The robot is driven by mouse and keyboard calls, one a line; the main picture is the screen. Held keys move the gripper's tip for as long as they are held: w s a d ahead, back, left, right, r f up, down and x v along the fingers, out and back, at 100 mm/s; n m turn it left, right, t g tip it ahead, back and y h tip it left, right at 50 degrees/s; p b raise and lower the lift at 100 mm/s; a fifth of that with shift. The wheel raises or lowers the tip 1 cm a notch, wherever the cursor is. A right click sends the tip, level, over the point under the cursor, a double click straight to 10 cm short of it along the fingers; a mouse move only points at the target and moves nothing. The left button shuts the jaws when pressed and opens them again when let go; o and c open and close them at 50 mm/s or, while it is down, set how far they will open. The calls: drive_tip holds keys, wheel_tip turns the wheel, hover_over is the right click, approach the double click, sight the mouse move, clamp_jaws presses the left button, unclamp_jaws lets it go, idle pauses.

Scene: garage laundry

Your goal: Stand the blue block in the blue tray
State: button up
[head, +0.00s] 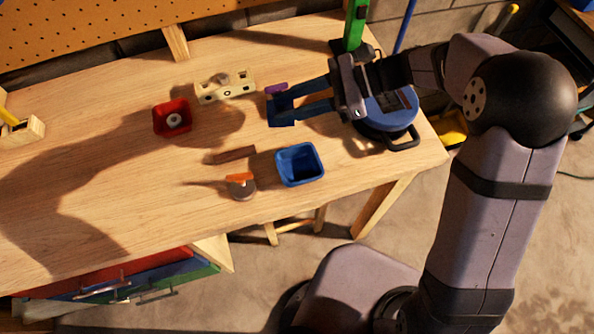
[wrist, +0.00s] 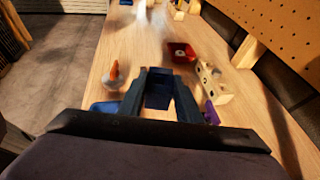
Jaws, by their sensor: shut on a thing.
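The blue block (head: 281,108) is dark blue and is held between the fingertips of my gripper (head: 291,106), over the right part of the workbench. In the wrist view the block (wrist: 157,92) sits between the two dark fingers. I cannot tell whether it touches the bench. The blue tray (head: 283,168) is a square open tray near the bench's front edge, in front of the gripper in the head view. It looks empty. In the wrist view part of the tray (wrist: 104,107) shows left of the fingers, mostly hidden by my gripper.
A purple piece (head: 277,88) lies close beside the gripper. A cream block with holes (head: 225,87) and a red tray (head: 158,120) with a round part stand left. A brown bar (head: 230,155) and an orange-topped item (head: 241,187) lie near the blue tray. A green-columned machine (head: 355,25) stands right.

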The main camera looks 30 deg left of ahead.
drive_tip(key=d, duration=0.4)
drive_tip(key=r+n+g+h, duration=0.2)
drive_tip(key=n, duration=0.1)
hover_over(306, 168)
drive_tip(key=shift+f+p, duration=0.4)
drive_tip(key=shift+f, duration=4.7)
drive_tip(key=shift+f, duration=0.15)
drive_tip(key=o, duration=0.7)
drive_tip(key=shift+o, duration=0.3)
drive_tip(key=shift+w+r, duration=0.1)
drive_tip(key=shift+r, duration=0.1)
drive_tip(key=b+v, duration=0.3)
drive_tip(key=v, duration=0.9)
drive_tip(key=shift+f, duration=0.2)
